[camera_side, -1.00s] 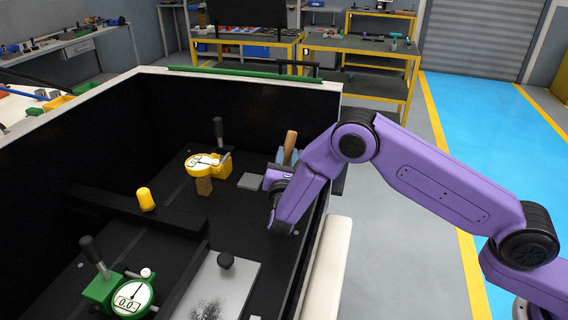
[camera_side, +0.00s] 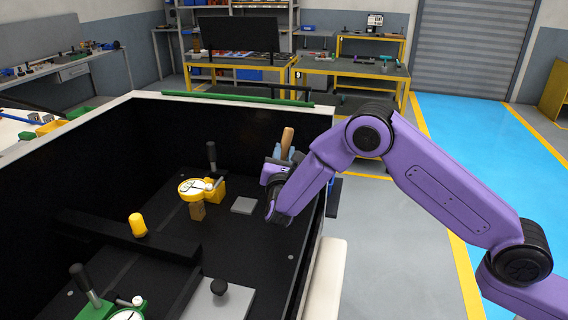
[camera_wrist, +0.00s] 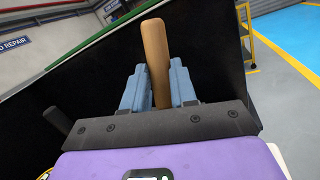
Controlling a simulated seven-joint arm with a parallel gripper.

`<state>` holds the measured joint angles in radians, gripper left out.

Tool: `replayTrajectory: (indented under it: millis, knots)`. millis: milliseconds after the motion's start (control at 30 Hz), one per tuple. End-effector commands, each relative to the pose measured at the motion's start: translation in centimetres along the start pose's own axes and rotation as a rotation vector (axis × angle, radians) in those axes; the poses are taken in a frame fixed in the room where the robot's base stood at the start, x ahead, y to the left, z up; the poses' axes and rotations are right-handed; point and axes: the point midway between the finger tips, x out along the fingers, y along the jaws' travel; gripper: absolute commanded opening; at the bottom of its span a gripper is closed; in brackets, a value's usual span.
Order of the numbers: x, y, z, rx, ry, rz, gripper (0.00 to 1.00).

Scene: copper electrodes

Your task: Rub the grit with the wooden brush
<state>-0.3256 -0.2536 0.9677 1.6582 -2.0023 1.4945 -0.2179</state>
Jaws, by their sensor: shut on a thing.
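My gripper (camera_side: 281,155) has blue fingers and is shut on the wooden handle of the brush (camera_side: 287,138). In the wrist view the handle (camera_wrist: 155,60) stands upright between the two blue fingers (camera_wrist: 158,90). The brush's lower end is hidden behind my gripper. My gripper is inside the black-walled box near its right wall, above and right of a small grey square pad (camera_side: 244,205). A grey plate (camera_side: 236,303) with a black knob (camera_side: 219,287) is at the bottom edge of the side view. The grit is out of view now.
A yellow dial gauge (camera_side: 195,188) stands at the middle of the box. A green gauge (camera_side: 97,309) is at lower left. The box's right wall (camera_side: 312,245) is close to my arm.

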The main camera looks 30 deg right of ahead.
Motion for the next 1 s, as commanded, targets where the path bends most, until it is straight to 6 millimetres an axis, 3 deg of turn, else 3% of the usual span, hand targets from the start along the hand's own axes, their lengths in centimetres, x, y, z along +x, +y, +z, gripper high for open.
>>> replayTrajectory:
  millis: [267, 1000]
  knots:
    - [0.3, 0.5, 1.9, 0.001, 0.000, 0.000, 0.00]
    - [0.3, 0.5, 1.9, 0.000, 0.000, 0.001, 0.00]
